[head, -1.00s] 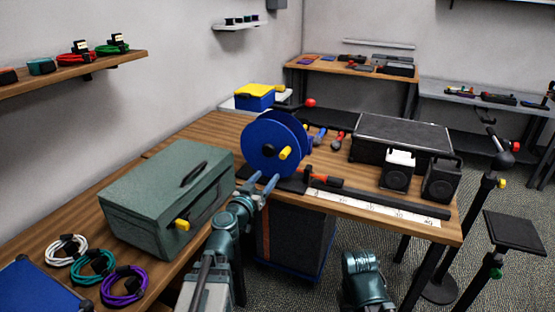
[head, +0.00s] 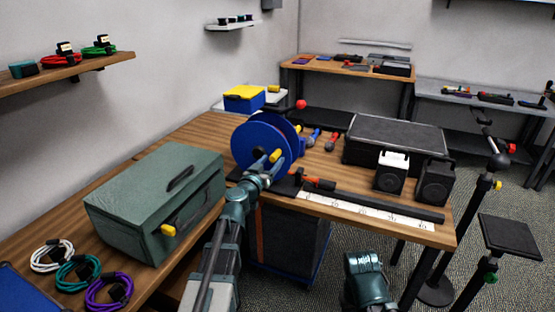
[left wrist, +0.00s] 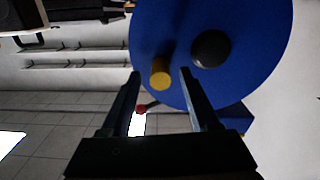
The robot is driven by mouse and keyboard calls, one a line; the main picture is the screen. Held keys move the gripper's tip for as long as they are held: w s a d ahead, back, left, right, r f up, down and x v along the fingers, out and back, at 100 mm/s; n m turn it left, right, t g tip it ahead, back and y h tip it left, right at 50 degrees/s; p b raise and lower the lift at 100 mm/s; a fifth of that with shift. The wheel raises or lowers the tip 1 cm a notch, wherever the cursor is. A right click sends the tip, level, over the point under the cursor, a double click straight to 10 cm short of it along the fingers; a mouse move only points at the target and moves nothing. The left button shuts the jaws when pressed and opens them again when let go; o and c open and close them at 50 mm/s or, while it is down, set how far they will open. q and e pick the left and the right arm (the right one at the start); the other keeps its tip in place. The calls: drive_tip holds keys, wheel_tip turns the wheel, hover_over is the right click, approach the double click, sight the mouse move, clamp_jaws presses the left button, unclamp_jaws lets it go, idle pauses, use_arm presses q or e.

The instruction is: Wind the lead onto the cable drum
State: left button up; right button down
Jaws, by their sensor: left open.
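The blue cable drum (head: 252,145) stands on the wooden bench, with a yellow handle (head: 275,155) on its face. In the left wrist view the blue disc (left wrist: 255,45) fills the top, with a dark hub and the yellow handle (left wrist: 160,74). My left gripper (head: 268,170) is open in front of the drum. In the wrist view its fingertips lie to either side of the handle, with gaps visible; I cannot tell how far they reach along it. I cannot pick out a lead on the drum. Part of my right arm shows at the bottom, but its gripper does not.
A green case (head: 150,205) stands left of the drum; white, teal and purple cable coils (head: 110,290) lie in front of it. A black case (head: 395,138), two speakers (head: 432,182) and a white ruler strip (head: 370,212) are to the right. A red ball (head: 301,104) is behind the drum.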

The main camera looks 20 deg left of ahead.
use_arm(q)
drive_tip(key=shift+w, duration=0.65)
clamp_jaws()
idle(0.9)
